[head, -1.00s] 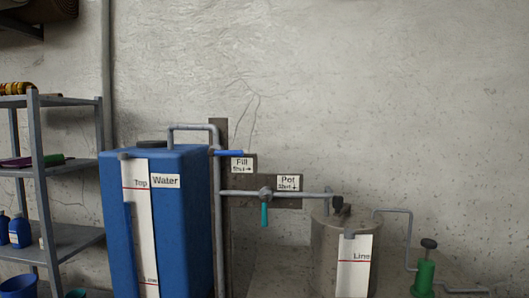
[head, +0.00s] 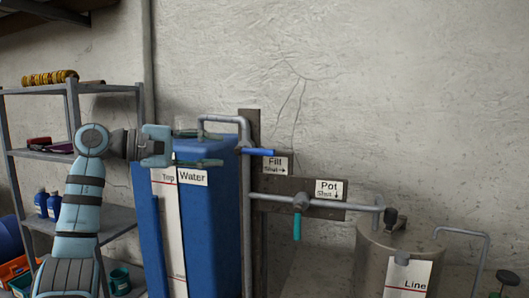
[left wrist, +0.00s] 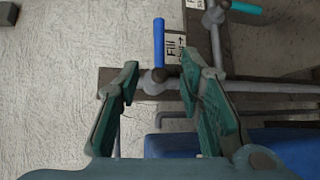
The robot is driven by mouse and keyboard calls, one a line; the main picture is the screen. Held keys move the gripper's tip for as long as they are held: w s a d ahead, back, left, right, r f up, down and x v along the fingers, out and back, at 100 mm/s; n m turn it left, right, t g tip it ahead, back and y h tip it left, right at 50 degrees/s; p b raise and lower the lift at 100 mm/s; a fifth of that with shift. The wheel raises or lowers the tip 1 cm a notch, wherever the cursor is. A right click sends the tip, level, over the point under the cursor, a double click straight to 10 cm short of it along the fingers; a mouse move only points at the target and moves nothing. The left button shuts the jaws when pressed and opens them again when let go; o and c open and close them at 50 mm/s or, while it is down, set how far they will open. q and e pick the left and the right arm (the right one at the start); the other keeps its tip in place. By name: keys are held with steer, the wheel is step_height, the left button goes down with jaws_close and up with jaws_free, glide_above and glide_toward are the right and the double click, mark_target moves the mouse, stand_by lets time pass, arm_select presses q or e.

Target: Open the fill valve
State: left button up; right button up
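The fill valve's blue lever (head: 260,151) points right, level, beside the Fill label (head: 275,164), whose "Shut" arrow also points right. In the left wrist view the blue lever (left wrist: 158,42) stands out ahead, in line with the gap between my fingers. My left gripper (head: 212,150) is open and empty over the blue water tank, left of the lever and apart from it. Its two green fingers (left wrist: 160,68) are spread in the wrist view. My right gripper is not in view.
The pot valve's teal lever (head: 297,227) hangs down below the Pot label (head: 326,188). Grey pipes run between the blue water tank (head: 214,235) and the grey pot (head: 372,262). A metal shelf (head: 105,217) stands at left.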

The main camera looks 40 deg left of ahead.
mark_target(257, 152)
arm_select(q)
steer(key=p+x, duration=0.1)
steer(key=x, duration=0.5)
steer(key=p+x, duration=0.1)
steer(key=x, duration=0.5)
steer(key=shift+w+d, duration=0.15)
steer(key=shift+d, duration=0.2)
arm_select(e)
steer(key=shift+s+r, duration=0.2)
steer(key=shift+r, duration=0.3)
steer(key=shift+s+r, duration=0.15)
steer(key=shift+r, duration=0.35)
arm_select(q)
steer(key=shift+s, duration=0.25)
steer(key=shift+c, duration=0.3)
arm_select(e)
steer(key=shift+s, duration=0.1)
arm_select(q)
steer(key=shift+w, duration=0.15)
jaws_close()
